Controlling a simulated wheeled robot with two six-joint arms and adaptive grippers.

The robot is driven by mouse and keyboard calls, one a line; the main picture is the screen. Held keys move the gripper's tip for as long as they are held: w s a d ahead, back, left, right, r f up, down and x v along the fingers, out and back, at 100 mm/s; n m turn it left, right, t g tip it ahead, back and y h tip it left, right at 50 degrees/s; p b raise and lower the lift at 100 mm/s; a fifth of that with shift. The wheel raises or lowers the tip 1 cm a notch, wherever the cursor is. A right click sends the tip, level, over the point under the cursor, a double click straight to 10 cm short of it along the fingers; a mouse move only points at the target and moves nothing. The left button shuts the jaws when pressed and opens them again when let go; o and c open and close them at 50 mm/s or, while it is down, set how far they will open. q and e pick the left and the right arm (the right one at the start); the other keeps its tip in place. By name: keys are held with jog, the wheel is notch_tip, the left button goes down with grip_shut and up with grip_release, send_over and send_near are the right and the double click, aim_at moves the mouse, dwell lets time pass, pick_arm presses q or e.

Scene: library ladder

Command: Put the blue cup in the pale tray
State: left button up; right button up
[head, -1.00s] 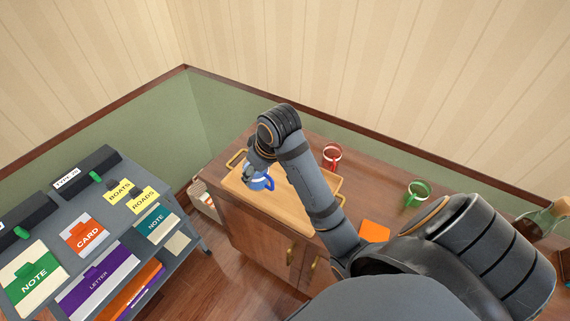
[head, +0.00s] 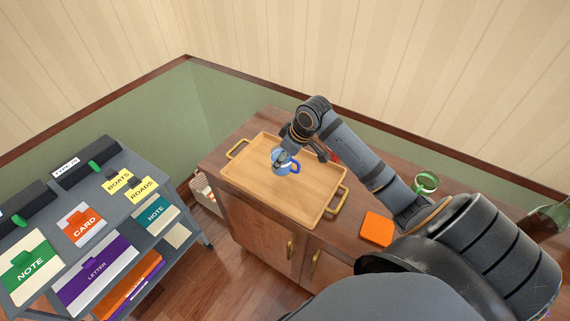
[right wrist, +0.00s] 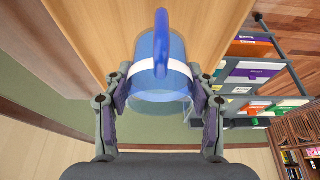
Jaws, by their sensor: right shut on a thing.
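The blue cup (head: 291,168), with a white band and a blue handle, is over the middle of the pale wooden tray (head: 262,190), which has brass handles. My right gripper (head: 281,157) is shut on the cup. In the right wrist view the cup (right wrist: 160,75) sits between the two fingers (right wrist: 160,100), its handle pointing up the picture. I cannot tell whether the cup's base touches the tray floor. The tray holds nothing else that I can see. My left gripper is out of view.
The tray lies on a wooden cabinet (head: 225,159). A red cup (head: 334,157) is mostly hidden behind my right arm. A green cup (head: 425,183), an orange square (head: 377,229) and a green bottle (head: 547,222) are to the right. A grey rack (head: 60,213) with folders stands at left.

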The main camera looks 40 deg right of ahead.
aim_at(285, 165)
jog(key=shift+w+d+f, duration=0.3)
jog(key=shift+w+f, duration=0.05)
jog(key=shift+f, duration=0.15)
jog(key=shift+w+d+f, duration=0.15)
jog(key=shift+d+f, duration=0.15)
jog(key=shift+f, duration=0.1)
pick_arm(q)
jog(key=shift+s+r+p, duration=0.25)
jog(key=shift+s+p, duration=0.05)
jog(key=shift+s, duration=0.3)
pick_arm(e)
jog(key=shift+f, duration=1.65)
jog(key=o, duration=1.3)
jog(key=shift+f, duration=0.15)
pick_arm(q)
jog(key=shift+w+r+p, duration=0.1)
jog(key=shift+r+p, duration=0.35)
pick_arm(e)
jog(key=shift+v, duration=6.15)
